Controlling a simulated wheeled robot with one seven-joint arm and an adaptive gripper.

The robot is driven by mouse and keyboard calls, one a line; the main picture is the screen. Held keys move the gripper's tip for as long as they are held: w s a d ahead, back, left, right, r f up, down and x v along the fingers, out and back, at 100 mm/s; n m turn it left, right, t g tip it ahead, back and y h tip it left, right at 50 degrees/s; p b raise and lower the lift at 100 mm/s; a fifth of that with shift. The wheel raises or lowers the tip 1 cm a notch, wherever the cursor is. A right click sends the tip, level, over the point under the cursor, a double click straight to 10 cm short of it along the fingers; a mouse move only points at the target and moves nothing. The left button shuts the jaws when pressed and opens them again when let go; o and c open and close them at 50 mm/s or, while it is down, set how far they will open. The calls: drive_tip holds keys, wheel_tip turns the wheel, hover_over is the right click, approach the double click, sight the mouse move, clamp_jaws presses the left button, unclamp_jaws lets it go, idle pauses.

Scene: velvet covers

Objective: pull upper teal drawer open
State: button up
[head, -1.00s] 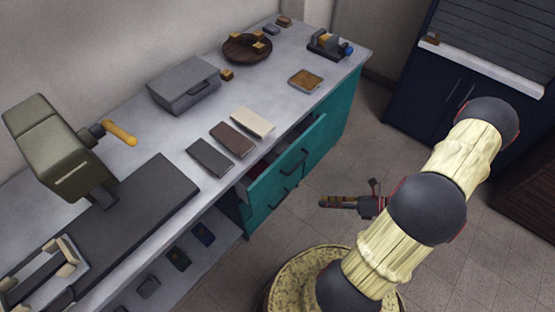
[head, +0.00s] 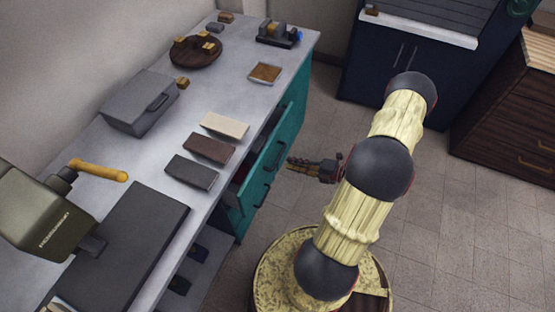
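The upper teal drawer (head: 256,166) is in the counter's front, below the worktop. It stands partly out, with a dark gap showing behind its front. Its dark bar handle (head: 277,153) faces the open floor. A second teal front with a dark handle (head: 262,194) is below it. My gripper (head: 289,163) is just right of the upper handle, pointing left towards it. I cannot tell whether it touches the handle. Its fingers are small and dark, and their opening is unclear.
The worktop (head: 225,127) carries a grey box (head: 140,103), several sample slabs, a wooden plate (head: 196,54) and a olive machine with a yellow handle (head: 98,170). A dark blue cabinet (head: 395,60) stands behind. The tiled floor (head: 450,220) at right is clear.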

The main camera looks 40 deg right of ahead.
sight(279, 158)
drive_tip(key=b+x, duration=0.2)
drive_tip(key=x, duration=0.5)
drive_tip(key=shift+c, duration=0.4)
clamp_jaws()
drive_tip(key=shift+s+d, duration=0.1)
idle(0.3)
